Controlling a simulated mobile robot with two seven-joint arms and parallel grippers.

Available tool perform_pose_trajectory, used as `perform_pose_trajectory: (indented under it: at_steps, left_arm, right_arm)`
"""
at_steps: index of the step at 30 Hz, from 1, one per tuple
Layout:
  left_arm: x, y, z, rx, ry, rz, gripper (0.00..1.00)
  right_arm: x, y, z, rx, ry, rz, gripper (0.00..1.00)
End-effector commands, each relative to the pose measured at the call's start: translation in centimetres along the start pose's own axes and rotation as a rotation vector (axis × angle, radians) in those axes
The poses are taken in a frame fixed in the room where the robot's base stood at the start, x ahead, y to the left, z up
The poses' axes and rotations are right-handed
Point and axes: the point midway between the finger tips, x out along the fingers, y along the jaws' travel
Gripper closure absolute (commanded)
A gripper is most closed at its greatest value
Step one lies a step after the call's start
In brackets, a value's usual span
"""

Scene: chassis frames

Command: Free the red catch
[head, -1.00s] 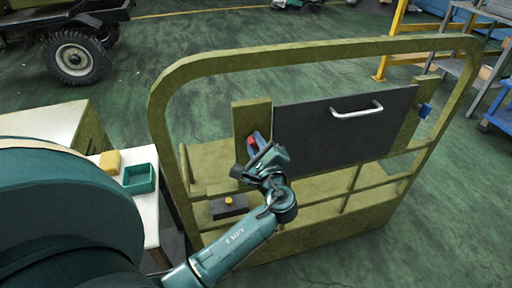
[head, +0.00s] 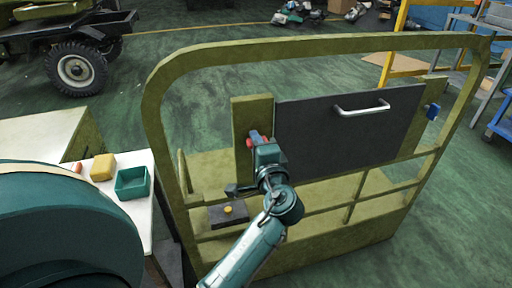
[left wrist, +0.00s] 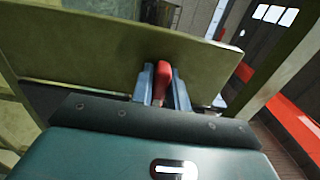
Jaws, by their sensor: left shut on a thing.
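The red catch (head: 250,141) is on the olive post at the left edge of a dark panel (head: 345,140). My left gripper (head: 260,141) reaches up to it from below and is shut on it. In the left wrist view the red catch (left wrist: 162,80) stands between the two bluish fingers (left wrist: 163,88), in front of the olive plate. The gripper hides part of the catch in the head view. A blue catch (head: 432,112) is at the panel's right side. My right gripper is not in view.
An olive frame (head: 300,51) surrounds the panel, which has a silver handle (head: 362,109). A dark block with a yellow button (head: 228,209) is below. At left, a white table (head: 142,214) bears a green tray (head: 132,183) and a yellow block (head: 103,167).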

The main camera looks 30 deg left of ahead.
Motion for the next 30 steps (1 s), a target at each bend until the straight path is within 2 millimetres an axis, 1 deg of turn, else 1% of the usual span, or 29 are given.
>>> perform_pose_trajectory:
  at_steps: [6,17,18,24,25,30]
  left_arm:
    - [0.1,-0.1,0.11,-0.03,-0.004,-0.003,1.0]
    - [0.11,-0.15,0.12,-0.031,-0.004,-0.003,1.0]
    - [0.11,-0.15,0.12,-0.031,-0.004,-0.003,0.81]
    - [0.06,-0.08,0.07,-0.03,-0.002,-0.002,0.65]
    - [0.05,-0.07,0.06,-0.03,-0.002,-0.001,0.64]
    - [0.03,-0.03,0.03,-0.029,-0.001,-0.001,0.64]
  right_arm:
    - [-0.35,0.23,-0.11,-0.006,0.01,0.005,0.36]
    - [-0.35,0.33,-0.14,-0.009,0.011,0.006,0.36]
    - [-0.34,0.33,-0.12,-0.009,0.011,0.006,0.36]
    - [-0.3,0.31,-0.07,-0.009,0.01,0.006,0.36]
    - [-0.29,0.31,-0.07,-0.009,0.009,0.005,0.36]
    - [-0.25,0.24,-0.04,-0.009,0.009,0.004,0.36]
